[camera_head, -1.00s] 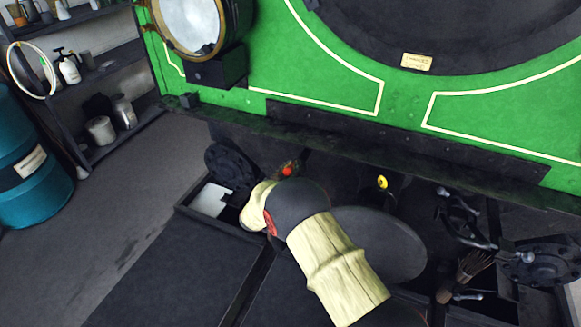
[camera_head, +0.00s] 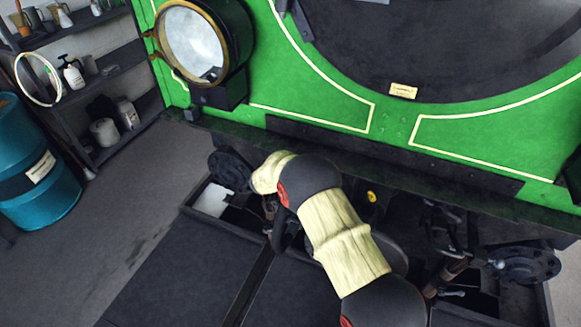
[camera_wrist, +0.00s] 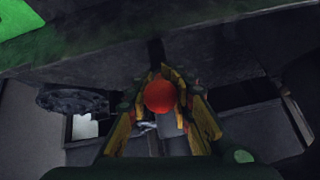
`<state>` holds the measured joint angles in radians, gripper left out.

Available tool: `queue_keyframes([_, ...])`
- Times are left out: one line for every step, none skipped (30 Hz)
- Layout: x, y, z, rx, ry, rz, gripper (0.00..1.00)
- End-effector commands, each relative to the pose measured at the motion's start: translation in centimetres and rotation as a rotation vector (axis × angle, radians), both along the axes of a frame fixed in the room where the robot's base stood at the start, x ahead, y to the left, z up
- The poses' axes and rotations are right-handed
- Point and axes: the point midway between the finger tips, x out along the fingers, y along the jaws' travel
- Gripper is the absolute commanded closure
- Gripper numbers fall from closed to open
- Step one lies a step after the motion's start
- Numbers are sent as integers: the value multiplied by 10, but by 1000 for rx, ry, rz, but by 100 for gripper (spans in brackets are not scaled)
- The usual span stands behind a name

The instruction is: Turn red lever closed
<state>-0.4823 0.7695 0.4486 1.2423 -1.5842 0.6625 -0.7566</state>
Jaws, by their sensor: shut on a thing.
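The red lever's round knob (camera_wrist: 160,96) shows in the wrist view, between the two yellowish fingers of my gripper (camera_wrist: 162,92). The fingers are shut around it. The lever's shaft below the knob is mostly hidden. In the head view my arm covers the lever, and the gripper is largely hidden below the arm at the tram's front beam.
The green tram front (camera_head: 320,95) with its round lamp (camera_head: 192,42) rises above the arm. A dark buffer (camera_head: 230,169) is left of the arm and another (camera_head: 525,262) at right. A yellow-ended part (camera_head: 372,197) sits right of the arm. A blue drum (camera_head: 30,165) and shelves stand far left.

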Motion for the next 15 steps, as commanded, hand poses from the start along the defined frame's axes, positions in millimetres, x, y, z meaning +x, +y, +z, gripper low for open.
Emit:
queue_keyframes([1,-1,8,9,25,-1,100])
queue_keyframes([2,-2,8,13,39,-2,100])
queue_keyframes([3,-2,10,21,59,-1,100])
queue_keyframes([3,-2,10,27,73,-3,100])
queue_keyframes([4,-3,11,32,87,-3,100])
queue_keyframes([5,-3,11,40,107,-2,100])
queue_keyframes([6,-3,12,44,121,-2,100])
queue_keyframes([7,-3,13,49,135,-2,100])
queue_keyframes([7,-4,13,56,155,-2,100])
queue_keyframes([8,-4,14,62,170,-1,100])
queue_keyframes([9,-4,14,67,183,-2,100])
queue_keyframes([10,-5,15,73,203,-3,100])
queue_keyframes([10,-5,15,79,218,-2,100])
queue_keyframes([11,-4,16,85,231,-1,100])
queue_keyframes([12,-5,15,92,251,-2,100])
